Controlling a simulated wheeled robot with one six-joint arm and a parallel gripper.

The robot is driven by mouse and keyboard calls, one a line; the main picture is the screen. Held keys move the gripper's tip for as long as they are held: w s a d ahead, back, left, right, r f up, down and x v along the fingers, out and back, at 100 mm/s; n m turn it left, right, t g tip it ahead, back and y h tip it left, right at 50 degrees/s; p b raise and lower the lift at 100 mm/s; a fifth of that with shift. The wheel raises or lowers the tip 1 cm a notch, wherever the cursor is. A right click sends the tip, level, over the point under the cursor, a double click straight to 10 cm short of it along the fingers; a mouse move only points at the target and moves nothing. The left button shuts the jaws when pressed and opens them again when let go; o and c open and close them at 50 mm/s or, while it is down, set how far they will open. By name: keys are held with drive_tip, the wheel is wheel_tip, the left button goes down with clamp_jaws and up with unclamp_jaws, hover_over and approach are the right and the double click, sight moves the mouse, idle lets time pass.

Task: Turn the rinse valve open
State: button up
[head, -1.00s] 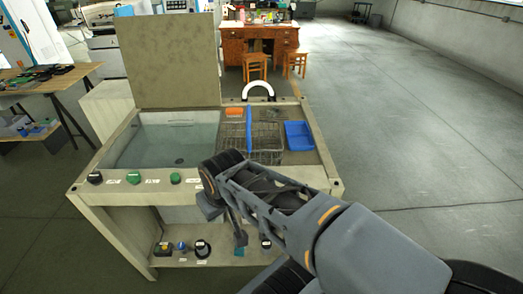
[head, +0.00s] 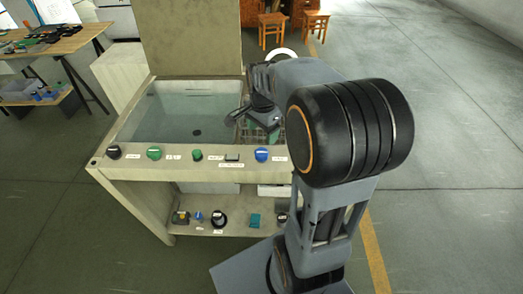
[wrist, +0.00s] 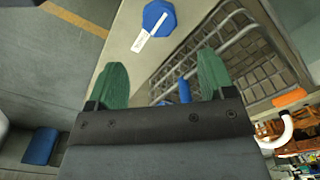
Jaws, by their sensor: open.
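A row of controls runs along the front ledge of the tank bench (head: 130,170). It has a black knob (head: 113,152), two green knobs, a small black switch and a blue knob (head: 262,155). Their labels are too small to read, so I cannot tell by text which is the rinse valve. In the wrist view the blue knob (wrist: 160,14) lies beyond my fingertips, with a white strip across its lower-left side. My gripper (wrist: 163,78) is open, with nothing held between its green fingers and apart from the knob. In the head view my arm partly hides it.
A wire basket (wrist: 240,55) sits close beside the fingers. A water-filled basin (head: 185,115) is left of my arm, with an upright panel (head: 190,40) behind it. Several items stand on the lower shelf (head: 240,228). Open floor (head: 450,180) lies to the right.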

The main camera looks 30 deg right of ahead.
sight(262, 152)
wheel_tip(262, 152, down, 9)
drive_tip(key=shift+f, duration=0.15)
idle(0.4)
drive_tip(key=shift+a, duration=0.1)
drive_tip(key=c, duration=0.9)
